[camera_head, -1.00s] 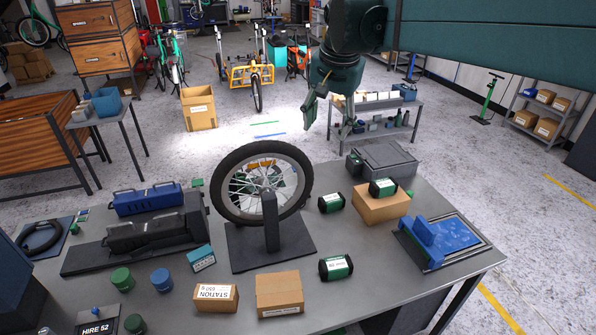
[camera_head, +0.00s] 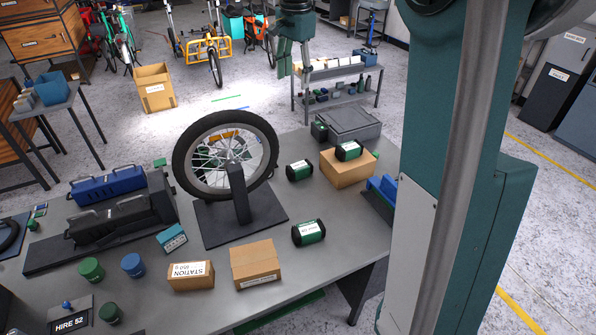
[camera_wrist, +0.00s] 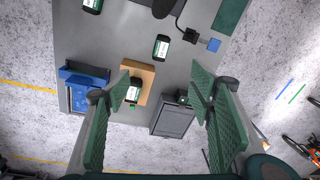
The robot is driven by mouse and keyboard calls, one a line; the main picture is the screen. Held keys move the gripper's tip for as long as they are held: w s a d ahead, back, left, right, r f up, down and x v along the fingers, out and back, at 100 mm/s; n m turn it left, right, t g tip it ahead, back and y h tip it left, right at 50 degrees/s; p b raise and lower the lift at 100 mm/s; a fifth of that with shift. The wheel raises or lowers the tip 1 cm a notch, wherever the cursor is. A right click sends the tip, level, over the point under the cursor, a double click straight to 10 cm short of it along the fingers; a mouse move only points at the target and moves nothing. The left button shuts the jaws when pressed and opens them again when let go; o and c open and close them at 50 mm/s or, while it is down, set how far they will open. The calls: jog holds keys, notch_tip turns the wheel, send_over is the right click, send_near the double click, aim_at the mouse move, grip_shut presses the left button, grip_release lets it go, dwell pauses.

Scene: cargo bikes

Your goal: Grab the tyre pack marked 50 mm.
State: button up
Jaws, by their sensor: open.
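Three green-and-black tyre packs with white labels are on the grey workbench; their markings are too small to read. One pack (camera_head: 348,151) lies on a cardboard box (camera_head: 349,173). A second pack (camera_head: 299,171) lies on the bench beside the wheel. A third pack (camera_head: 309,232) lies nearer the front edge. The wrist view shows the pack on the box (camera_wrist: 133,94), the second (camera_wrist: 161,47) and, at the top edge, the third (camera_wrist: 92,5). My gripper (camera_head: 294,62) is open, empty and pointing down beyond the bench's far side. Its fingers (camera_wrist: 160,88) frame the box from above.
A wheel on a stand (camera_head: 226,155) rises mid-bench. A grey case (camera_head: 348,124) sits behind the box, and a blue item (camera_wrist: 88,80) beside it. Two cartons (camera_head: 255,265) (camera_head: 190,275) stand in front. My column hides the bench's right end in the head view.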

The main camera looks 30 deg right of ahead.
jog(key=w+d+f+m+g, duration=0.1)
jog(key=w+d+f+m, duration=0.2)
jog(key=w+d+f, duration=0.25)
send_over(300, 166)
notch_tip(300, 166, down, 33)
jog(key=shift+w+d+f+b, duration=0.1)
jog(key=shift+w+b, duration=0.05)
jog(key=shift+b, duration=0.2)
jog(key=shift+f, duration=0.25)
jog(key=shift+f, duration=0.15)
jog(key=shift+f, duration=1.15)
jog(key=shift+f, duration=0.15)
jog(key=shift+f, duration=2.45)
